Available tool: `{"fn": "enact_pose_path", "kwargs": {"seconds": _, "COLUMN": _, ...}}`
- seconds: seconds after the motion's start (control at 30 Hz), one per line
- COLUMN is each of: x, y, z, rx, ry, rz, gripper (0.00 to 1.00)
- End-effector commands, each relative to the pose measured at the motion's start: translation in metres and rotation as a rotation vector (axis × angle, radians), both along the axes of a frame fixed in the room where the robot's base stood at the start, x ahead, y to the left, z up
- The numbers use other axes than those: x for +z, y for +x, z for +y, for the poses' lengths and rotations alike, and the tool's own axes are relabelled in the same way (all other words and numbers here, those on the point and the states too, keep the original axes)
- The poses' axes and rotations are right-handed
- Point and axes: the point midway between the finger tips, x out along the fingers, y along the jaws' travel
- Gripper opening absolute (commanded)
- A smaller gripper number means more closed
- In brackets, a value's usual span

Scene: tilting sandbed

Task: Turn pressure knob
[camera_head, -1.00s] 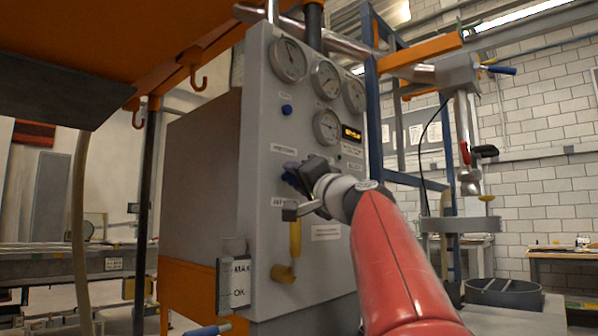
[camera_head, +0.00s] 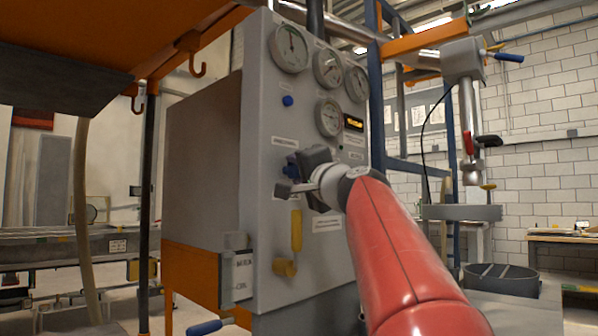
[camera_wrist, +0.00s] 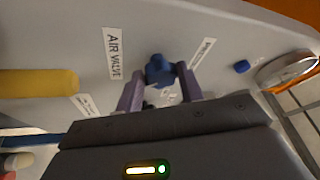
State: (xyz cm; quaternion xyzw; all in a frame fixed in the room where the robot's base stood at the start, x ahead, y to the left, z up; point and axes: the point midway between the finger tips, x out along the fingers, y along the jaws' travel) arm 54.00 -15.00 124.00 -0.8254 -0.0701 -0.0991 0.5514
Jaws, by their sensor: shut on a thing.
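The blue pressure knob (camera_wrist: 160,70) sits on the grey front of the control panel (camera_head: 262,215). In the wrist view it lies between the two purple-grey fingertips of my gripper (camera_wrist: 161,80), which is shut on it. In the head view my gripper (camera_head: 292,172) reaches the panel from the right, and only a bit of blue shows beside it. A label reading "AIR VALVE" (camera_wrist: 113,54) is left of the knob in the wrist view. A second, tilted label (camera_wrist: 202,53) is to its right.
Several round gauges (camera_head: 289,48) and a small blue button (camera_head: 287,101) are above the knob. A yellow valve handle (camera_head: 296,230) is below it. An orange beam with a hook (camera_head: 195,55) hangs at upper left. A blue frame post (camera_head: 376,120) stands right of the panel.

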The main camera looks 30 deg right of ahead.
Motion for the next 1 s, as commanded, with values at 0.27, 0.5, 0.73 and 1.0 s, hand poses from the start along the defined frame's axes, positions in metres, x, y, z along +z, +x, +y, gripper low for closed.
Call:
{"fn": "enact_pose_path", "kwargs": {"seconds": 0.27, "x": 0.001, "y": 0.000, "z": 0.000, "rx": 0.001, "ry": 0.000, "rz": -0.002, "gripper": 0.59}}
{"fn": "enact_pose_path", "kwargs": {"seconds": 0.5, "x": 0.000, "y": -0.002, "z": 0.000, "rx": -0.001, "ry": -0.001, "rz": -0.001, "gripper": 0.59}}
{"fn": "enact_pose_path", "kwargs": {"seconds": 0.73, "x": -0.010, "y": -0.031, "z": 0.000, "rx": -0.001, "ry": -0.002, "rz": -0.004, "gripper": 0.59}}
{"fn": "enact_pose_path", "kwargs": {"seconds": 1.0, "x": -0.018, "y": -0.069, "z": 0.000, "rx": 0.000, "ry": -0.002, "rz": -0.003, "gripper": 0.59}}
